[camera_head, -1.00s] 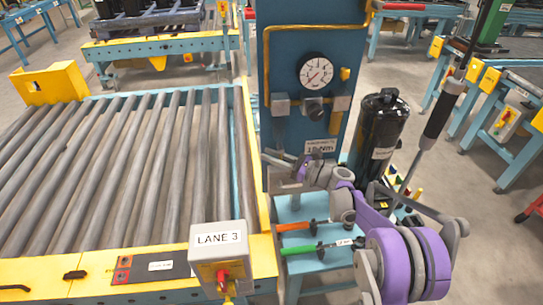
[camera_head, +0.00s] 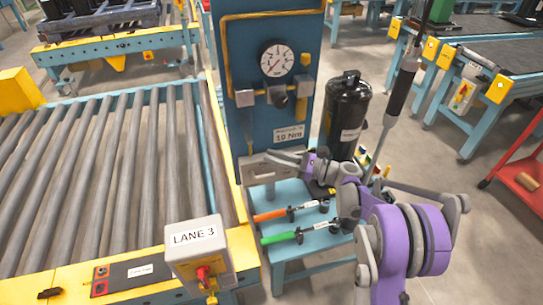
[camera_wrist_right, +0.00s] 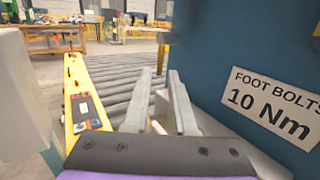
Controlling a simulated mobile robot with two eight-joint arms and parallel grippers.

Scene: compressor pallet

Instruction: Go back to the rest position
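My right gripper (camera_head: 268,164) is in front of the lower part of the blue gauge panel (camera_head: 270,75), above a small light-blue bench (camera_head: 312,238). In the right wrist view its two grey fingers (camera_wrist_right: 160,98) stand apart with a gap between them and nothing visible held. The panel's side with a "FOOT BOLTS 10 Nm" label (camera_wrist_right: 272,108) is close to the right of the fingers there. Whether the gripper touches the panel I cannot tell. My purple and grey right arm reaches in from the lower right. My left gripper is not in view.
The roller conveyor (camera_head: 100,170) with a LANE 3 box (camera_head: 195,245) lies left.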

